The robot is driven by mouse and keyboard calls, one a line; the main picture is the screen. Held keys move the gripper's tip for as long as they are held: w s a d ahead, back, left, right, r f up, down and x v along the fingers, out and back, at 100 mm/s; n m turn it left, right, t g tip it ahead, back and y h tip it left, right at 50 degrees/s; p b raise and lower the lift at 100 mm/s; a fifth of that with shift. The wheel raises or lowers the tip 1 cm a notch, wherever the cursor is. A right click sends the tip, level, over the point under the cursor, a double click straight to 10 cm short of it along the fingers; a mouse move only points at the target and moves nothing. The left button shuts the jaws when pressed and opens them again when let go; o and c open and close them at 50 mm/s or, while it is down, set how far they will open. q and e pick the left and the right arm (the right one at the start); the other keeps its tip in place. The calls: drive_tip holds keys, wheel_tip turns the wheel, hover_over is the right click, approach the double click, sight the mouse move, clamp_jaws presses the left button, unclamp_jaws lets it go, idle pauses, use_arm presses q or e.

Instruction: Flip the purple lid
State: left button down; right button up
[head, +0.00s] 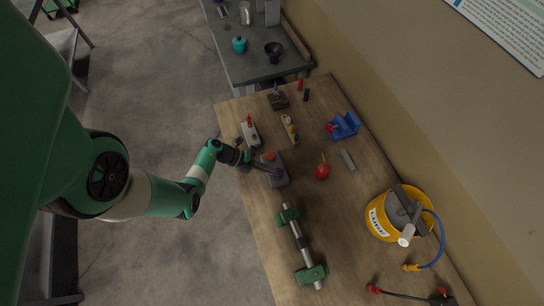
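The purple lid (278,172) is a small spot on a grey block (281,182) on the wooden workbench, partly hidden by my gripper. An orange cap (270,156) sits on the same block, farther back. My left gripper (270,170) comes in from the left with its fingertips over the block, at or very close to the purple lid. Whether it touches the lid, and whether its fingers are open or shut, is too small to tell. My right gripper is not in view.
On the wooden bench (340,220) are a red round object (322,172), a green-and-grey bar (301,246), a blue holder (344,125), a yellow bucket (378,219) and a white block with red parts (250,132). A grey table (247,68) stands behind. A wall borders the right.

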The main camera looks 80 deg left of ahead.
sight(275, 176)
use_arm(q)
drive_tip(key=f+t+b, duration=0.1)
drive_tip(key=t+b, duration=0.1)
drive_tip(key=b, duration=0.2)
drive_tip(key=s+f+m+t+b, duration=0.1)
drive_tip(key=f+t+b, duration=0.1)
drive_tip(key=b, duration=0.3)
drive_tip(key=f+m+t+b, duration=0.1)
drive_tip(key=t+b, duration=0.1)
drive_tip(key=b, duration=0.2)
drive_tip(key=shift+s+d+f, duration=0.1)
drive_tip(key=shift+s+f, duration=0.1)
drive_tip(key=shift+f, duration=0.1)
drive_tip(key=shift+r+t+h+b, duration=0.1)
drive_tip(key=shift+t+h+b, duration=0.25)
drive_tip(key=shift+b, duration=0.4)
drive_tip(key=c, duration=1.1)
unclamp_jaws()
drive_tip(key=shift+w, duration=0.1)
drive_tip(key=shift+o, duration=0.2)
